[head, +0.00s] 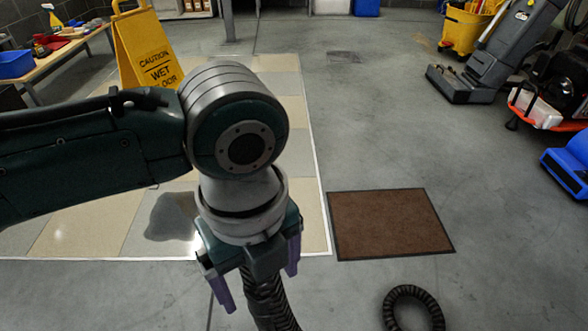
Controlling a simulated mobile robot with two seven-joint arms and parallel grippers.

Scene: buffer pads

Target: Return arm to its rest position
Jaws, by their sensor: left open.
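My left arm comes in from the left edge and bends down at a large grey and dark green joint. My left gripper (258,277) hangs below that joint at the lower middle of the head view. Its two purple fingers are spread apart, and I see nothing held between them. A black ribbed hose (272,308) shows just below and behind the gripper; I cannot tell whether they touch. My right arm and gripper are not in view.
A yellow wet-floor sign (150,52) stands behind my arm. A dark puddle (172,218) lies on the tiles. A brown mat (390,223) and a coiled hose (388,312) lie to the right. A floor machine (480,65) stands far right. The middle floor is clear.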

